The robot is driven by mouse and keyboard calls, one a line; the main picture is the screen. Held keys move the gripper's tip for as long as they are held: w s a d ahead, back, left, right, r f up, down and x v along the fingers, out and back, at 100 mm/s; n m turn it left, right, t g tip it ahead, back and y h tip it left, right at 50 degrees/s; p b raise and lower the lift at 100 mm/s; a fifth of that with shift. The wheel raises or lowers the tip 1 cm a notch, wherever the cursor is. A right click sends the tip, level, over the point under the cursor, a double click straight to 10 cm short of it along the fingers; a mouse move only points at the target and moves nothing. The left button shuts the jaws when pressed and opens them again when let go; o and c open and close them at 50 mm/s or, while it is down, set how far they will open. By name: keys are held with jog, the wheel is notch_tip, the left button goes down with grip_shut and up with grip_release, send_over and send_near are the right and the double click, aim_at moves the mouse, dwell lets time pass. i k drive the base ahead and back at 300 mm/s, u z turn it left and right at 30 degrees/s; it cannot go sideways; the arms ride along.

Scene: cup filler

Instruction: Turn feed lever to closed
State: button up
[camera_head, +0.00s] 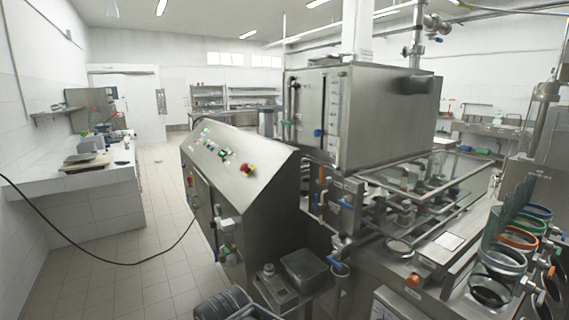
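I cannot tell for certain which handle is the feed lever. A steel tank (358,112) stands at centre right with a vertical level tube on its front face. Another blue handle (346,202) sits lower, among the pipes below the tank. An orange knob (413,280) is on the front of the filler bench at lower right. Whether any valve is open or closed is too small to read. My gripper is not in view.
A sloped control cabinet (240,172) with a red stop button (248,170) stands left of the tank. Coloured ring fixtures (515,238) line the right. A black cable (95,257) hangs across the left.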

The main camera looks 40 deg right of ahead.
aim_at(322, 181)
jog(key=z, duration=0.25)
jog(key=i, duration=0.9)
jog(key=z, duration=0.55)
